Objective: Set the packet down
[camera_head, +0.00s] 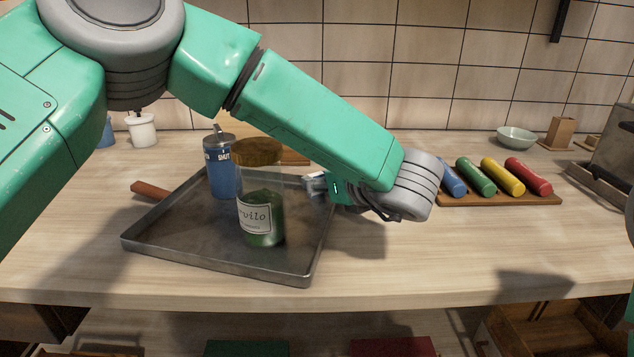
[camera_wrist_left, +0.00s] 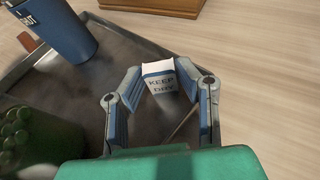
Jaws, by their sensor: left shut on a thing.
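The packet (camera_wrist_left: 160,82) is a small white block with a blue band and the words KEEP DRY. My left gripper (camera_wrist_left: 161,75) is shut on it, one finger on each side. In the head view the left gripper (camera_head: 318,184) is at the right side of the grey metal tray (camera_head: 185,250), beyond the jar, and the packet shows only as a small pale patch. The packet is over the tray near its rim in the wrist view; I cannot tell whether it touches the tray. My right gripper is not in view.
On the tray stand a glass jar (camera_head: 262,215) with green contents and a blue canister (camera_head: 219,170). Several coloured rollers lie on a wooden board (camera_head: 500,199) to the right. A bowl (camera_head: 516,138) stands farther back.

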